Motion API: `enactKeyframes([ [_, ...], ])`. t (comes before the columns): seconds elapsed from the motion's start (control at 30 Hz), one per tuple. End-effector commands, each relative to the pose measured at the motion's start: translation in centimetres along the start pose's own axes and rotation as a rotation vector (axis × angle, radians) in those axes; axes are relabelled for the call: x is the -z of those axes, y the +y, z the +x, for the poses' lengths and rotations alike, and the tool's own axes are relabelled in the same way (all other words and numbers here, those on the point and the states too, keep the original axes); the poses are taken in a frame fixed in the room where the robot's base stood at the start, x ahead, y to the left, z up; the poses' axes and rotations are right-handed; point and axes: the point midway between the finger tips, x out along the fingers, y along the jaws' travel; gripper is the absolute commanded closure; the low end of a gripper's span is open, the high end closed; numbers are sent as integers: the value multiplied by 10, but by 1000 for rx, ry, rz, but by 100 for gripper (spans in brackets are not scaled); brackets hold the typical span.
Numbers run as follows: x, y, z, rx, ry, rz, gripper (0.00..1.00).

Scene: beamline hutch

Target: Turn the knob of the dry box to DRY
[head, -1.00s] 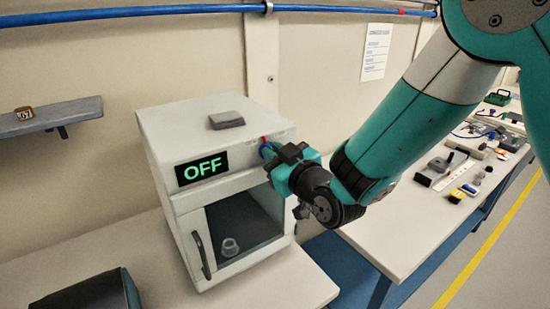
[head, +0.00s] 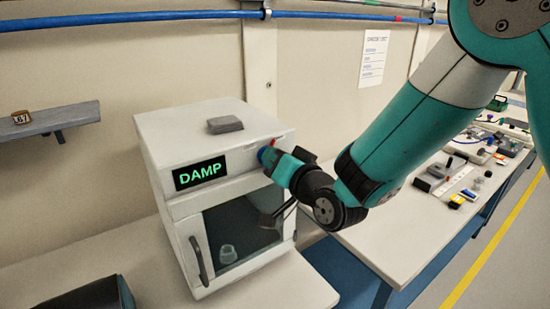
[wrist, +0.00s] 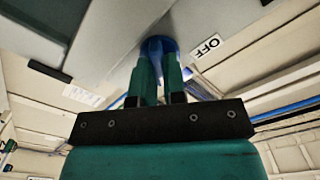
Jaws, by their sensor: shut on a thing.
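The dry box (head: 178,125) is a white cabinet on a bench, and its display (head: 200,173) reads DAMP in green. Its blue knob (head: 264,155) is on the upper front at the right. My gripper (head: 276,160) is shut on the knob from the front. In the wrist view, my gripper's two teal fingers (wrist: 157,72) close around the blue knob (wrist: 158,46), mostly hidden between them. An OFF label (wrist: 207,46) sits just right of the knob there. No DRY label can be read.
The box's glass door (head: 240,232) is shut, with a small clear cup (head: 228,254) inside. A grey block (head: 225,125) lies on top. A dark case (head: 85,298) is at front left. A shelf (head: 50,119) juts from the wall. The right bench (head: 400,225) holds several small items.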

Motion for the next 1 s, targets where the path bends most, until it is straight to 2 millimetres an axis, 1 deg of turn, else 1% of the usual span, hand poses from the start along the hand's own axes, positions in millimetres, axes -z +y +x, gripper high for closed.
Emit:
enactKeyframes([
  [0.03, 4, -1, 1, 4, 9, 28, 100],
  [0.2, 4, -1, 1, 4, 10, 106, 100],
  [0.4, 5, 0, 1, 5, 12, 156, 100],
  [0.9, 6, 0, 2, 6, 15, 171, 100],
  [0.93, 6, 0, 2, 6, 15, 171, 82],
  [0.97, 5, 0, 2, 5, 15, 171, 78],
  [1.0, 5, 0, 1, 5, 13, 171, 78],
])
